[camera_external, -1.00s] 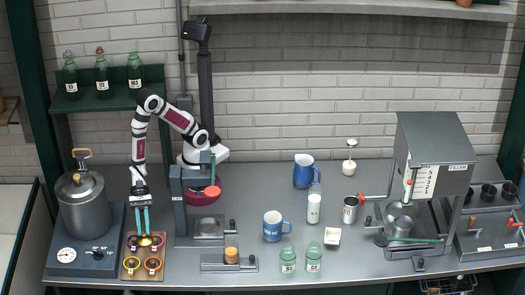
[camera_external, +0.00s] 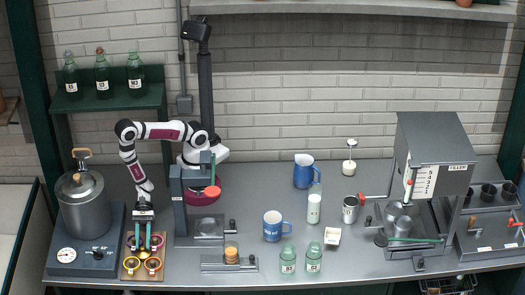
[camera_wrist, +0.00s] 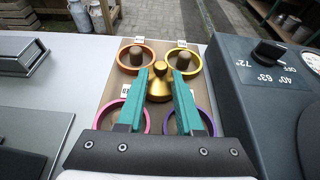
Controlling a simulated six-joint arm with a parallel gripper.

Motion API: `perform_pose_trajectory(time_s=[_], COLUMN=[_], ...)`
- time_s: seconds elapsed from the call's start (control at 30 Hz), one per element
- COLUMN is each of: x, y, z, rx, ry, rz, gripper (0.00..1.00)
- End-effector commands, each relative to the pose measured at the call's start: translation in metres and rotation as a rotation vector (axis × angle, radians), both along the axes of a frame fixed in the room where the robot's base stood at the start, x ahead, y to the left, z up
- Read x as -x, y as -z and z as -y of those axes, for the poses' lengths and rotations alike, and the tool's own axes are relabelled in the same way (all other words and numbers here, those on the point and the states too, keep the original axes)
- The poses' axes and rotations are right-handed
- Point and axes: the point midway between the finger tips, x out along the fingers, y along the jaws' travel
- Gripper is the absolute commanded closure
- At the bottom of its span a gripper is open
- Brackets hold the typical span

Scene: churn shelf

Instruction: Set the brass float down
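The brass float (camera_wrist: 159,88) is a gold dome with a round knob on top. In the wrist view it sits upright in the middle of a tan board (camera_wrist: 124,86), among the coloured rings. The teal fingers of my gripper (camera_wrist: 164,74) reach down on both sides of it, with the knob between their tips. Whether the fingers touch the float is not clear. In the outside view my gripper (camera_external: 146,240) points down over the board at the left of the bench, and the float is mostly hidden by the fingers there.
On the board are an orange ring (camera_wrist: 121,57), a yellow ring (camera_wrist: 198,60), a pink ring (camera_wrist: 98,117) and a purple ring (camera_wrist: 210,122). A grey heater base (camera_external: 64,268) with a metal pot (camera_external: 84,207) stands close on the left. A dark metal stand (camera_external: 177,205) is on the right.

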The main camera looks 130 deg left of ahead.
Motion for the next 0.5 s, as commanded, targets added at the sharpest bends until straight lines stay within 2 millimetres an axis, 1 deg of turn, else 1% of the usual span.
perform_pose_trajectory(time_s=[0.03,0.07,0.33,0.4,0.5], x=[0.000,0.000,0.000,0.006,0.021], y=[0.000,0.000,-0.001,-0.004,-0.013], z=[0.000,0.000,0.000,-0.004,-0.018], rx=[0.000,0.000,0.001,0.000,-0.001], ry=[0.000,0.000,0.000,0.004,0.008], rz=[0.000,0.000,-0.001,0.000,0.001], gripper=[0.54,0.49,0.49,0.49,0.49])
